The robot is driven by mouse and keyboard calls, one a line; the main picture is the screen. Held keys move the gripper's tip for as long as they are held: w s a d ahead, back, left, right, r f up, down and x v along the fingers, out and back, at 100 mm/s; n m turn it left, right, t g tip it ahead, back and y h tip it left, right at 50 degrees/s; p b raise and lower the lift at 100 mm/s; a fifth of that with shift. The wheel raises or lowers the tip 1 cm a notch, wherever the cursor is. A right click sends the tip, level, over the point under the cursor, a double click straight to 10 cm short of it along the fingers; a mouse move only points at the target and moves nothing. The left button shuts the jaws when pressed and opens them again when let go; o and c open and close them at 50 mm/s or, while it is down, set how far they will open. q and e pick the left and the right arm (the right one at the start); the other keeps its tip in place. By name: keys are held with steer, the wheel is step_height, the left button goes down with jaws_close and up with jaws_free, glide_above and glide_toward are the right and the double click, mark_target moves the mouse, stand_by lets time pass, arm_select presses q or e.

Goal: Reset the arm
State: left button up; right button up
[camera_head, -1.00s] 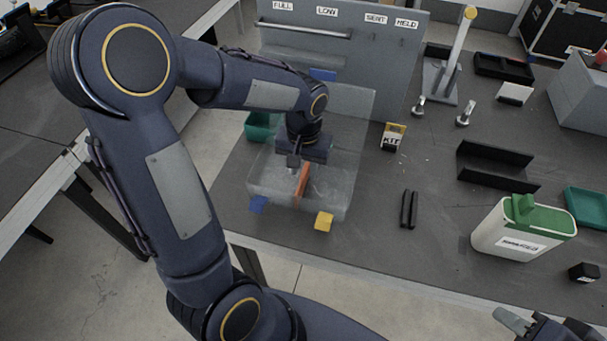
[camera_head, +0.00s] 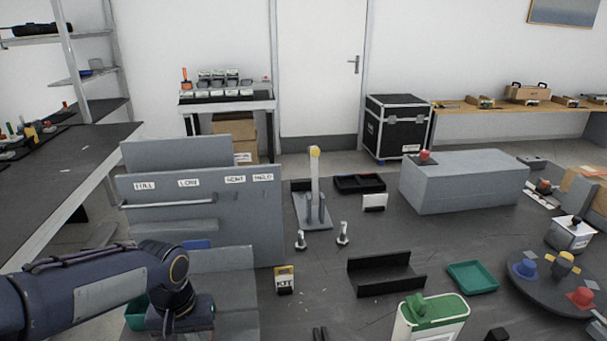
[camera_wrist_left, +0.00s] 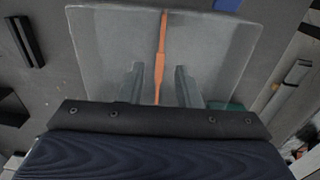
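My left arm comes in from the left in the head view, and its wrist is at the bottom edge; its fingers are out of that picture. In the left wrist view my left gripper (camera_wrist_left: 159,78) is open, with its two fingers apart. A thin orange strip (camera_wrist_left: 161,50) runs between the fingers, with a gap on each side. It lies over or in a translucent grey bin (camera_wrist_left: 105,45); I cannot tell the depth between strip and fingers.
A grey panel (camera_head: 215,225) with labels stands behind my left wrist. A green tray (camera_head: 137,312) lies beside the wrist. To the right are a black channel (camera_head: 385,278), a white container with green lid (camera_head: 432,318), a teal tray (camera_head: 472,277) and a grey block (camera_head: 465,180).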

arm_select(q)
steer(key=s+d+r+t+h, duration=0.1)
steer(key=s+r, duration=0.1)
steer(key=s, duration=0.2)
steer(key=s+d+r+t+h+p, duration=0.1)
steer(key=s+r+t, duration=0.1)
steer(key=s, duration=0.3)
steer(key=s+d+r+m+t+h+p, duration=0.1)
steer(key=s+r+t, duration=0.1)
steer(key=s, duration=0.3)
steer(key=shift+s+d+r, duration=0.25)
steer(key=shift+d+r, duration=0.15)
steer(key=shift+r, duration=0.35)
